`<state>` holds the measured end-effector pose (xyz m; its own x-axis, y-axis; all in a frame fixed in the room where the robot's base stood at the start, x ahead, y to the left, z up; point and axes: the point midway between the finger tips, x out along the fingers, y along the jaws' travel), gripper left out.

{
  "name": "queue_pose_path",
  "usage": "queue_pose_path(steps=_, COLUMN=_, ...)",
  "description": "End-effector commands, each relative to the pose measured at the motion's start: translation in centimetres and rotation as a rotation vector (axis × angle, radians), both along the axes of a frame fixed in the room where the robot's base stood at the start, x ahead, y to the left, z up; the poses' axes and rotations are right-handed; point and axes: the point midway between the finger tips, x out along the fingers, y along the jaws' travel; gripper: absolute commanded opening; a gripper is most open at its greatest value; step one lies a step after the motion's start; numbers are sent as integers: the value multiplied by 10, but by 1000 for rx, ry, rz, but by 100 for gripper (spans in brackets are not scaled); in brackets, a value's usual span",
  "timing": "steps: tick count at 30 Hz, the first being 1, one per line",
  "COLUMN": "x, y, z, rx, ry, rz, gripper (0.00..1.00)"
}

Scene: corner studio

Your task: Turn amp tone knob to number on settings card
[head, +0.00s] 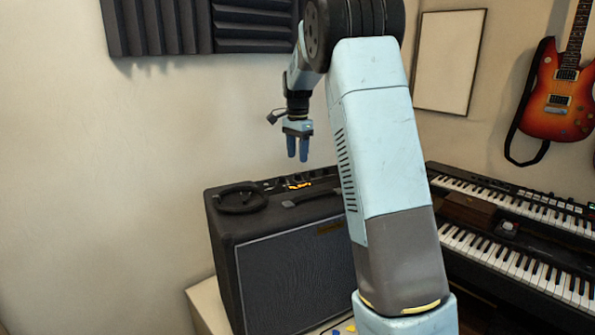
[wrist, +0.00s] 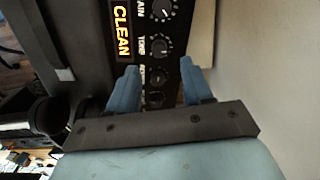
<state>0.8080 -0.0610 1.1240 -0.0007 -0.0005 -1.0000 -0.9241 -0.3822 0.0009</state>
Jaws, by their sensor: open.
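The dark amp (head: 295,265) stands in the middle of the head view, with its knob panel (head: 300,180) along the top. In the wrist view, the tone knob (wrist: 160,47) is black with a pale pointer mark, beside a sideways label that seems to read TONE. My gripper (head: 297,158) points down above the panel, open and empty. In the wrist view its blue fingers (wrist: 160,70) stand apart on either side of the knob row, with the tone knob just beyond their tips. I cannot make out a settings card in either view.
A gain knob (wrist: 162,10) and smaller knobs (wrist: 158,77) neighbour the tone knob. A glowing CLEAN sign (wrist: 121,28) lies beside them. A coiled dark cable or strap (head: 240,198) rests on the amp's left top. Keyboards (head: 520,200) stand right; the wall is close behind.

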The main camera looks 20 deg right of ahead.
Motion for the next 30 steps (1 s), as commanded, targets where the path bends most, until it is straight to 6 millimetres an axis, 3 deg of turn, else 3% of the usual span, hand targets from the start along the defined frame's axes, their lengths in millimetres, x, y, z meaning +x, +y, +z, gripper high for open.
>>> queue_pose_path(steps=6, x=-1, y=0, z=-37, rx=1, ry=3, rz=0, gripper=50)
queue_pose_path(steps=12, x=0, y=0, z=-57, rx=1, ry=0, rz=1, gripper=50)
queue_pose_path(steps=25, x=0, y=0, z=-63, rx=1, ry=0, rz=0, gripper=49)
queue_pose_path(steps=30, x=0, y=0, z=-63, rx=0, ry=0, rz=0, gripper=33)
